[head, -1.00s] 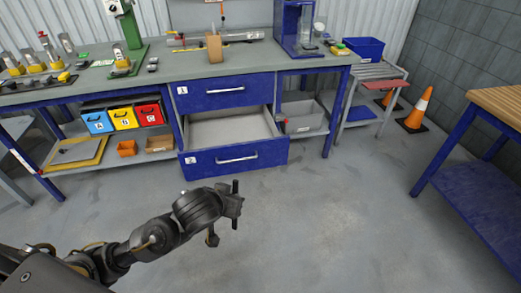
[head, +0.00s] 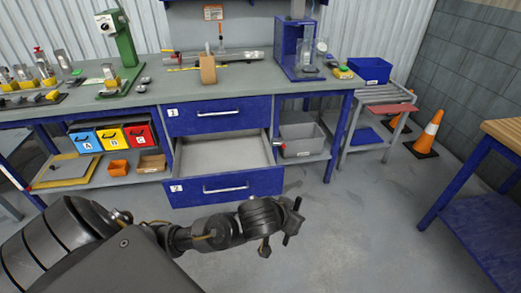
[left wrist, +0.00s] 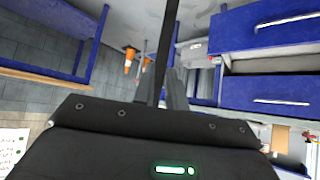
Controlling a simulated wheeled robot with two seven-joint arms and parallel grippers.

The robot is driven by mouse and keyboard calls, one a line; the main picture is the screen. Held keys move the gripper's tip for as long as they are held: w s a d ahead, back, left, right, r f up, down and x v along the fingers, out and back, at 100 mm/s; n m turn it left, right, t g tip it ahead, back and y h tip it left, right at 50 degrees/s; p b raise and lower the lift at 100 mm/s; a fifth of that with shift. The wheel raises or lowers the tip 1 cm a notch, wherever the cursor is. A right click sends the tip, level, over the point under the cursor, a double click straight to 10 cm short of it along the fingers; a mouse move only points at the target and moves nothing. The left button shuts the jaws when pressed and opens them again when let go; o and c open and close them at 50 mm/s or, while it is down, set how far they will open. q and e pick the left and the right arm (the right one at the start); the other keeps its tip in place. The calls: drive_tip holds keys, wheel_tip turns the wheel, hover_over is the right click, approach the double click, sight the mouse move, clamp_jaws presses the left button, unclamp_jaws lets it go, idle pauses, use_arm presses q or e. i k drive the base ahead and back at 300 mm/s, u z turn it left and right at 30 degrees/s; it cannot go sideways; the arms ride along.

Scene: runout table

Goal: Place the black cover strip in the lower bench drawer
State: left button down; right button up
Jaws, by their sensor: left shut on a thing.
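The lower bench drawer (head: 228,187), marked 2, is pulled out. Its grey inside (head: 215,157) looks empty. My left gripper (head: 291,216) is just in front and to the right of this drawer in the head view, over the floor. It is shut on the black cover strip (left wrist: 168,45), which runs up from between the fingers in the left wrist view. In the head view the strip is hard to tell from the dark gripper. The drawer also shows in the left wrist view (left wrist: 265,92). My right gripper is not in view.
The upper drawer (head: 218,115), marked 1, is shut above the open one. A grey bin (head: 301,141) sits on the shelf to its right. Orange cones (head: 428,135) and a wood-topped table (head: 505,132) stand at the right. The floor between is clear.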

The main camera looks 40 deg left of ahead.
sight(234, 164)
drive_tip(key=z, duration=0.3)
drive_tip(key=i, duration=1.85)
drive_tip(key=u, duration=0.65)
drive_tip(key=i, duration=0.95)
drive_tip(key=u, duration=1.4)
drive_tip(key=i, duration=0.5)
drive_tip(key=u, duration=0.4)
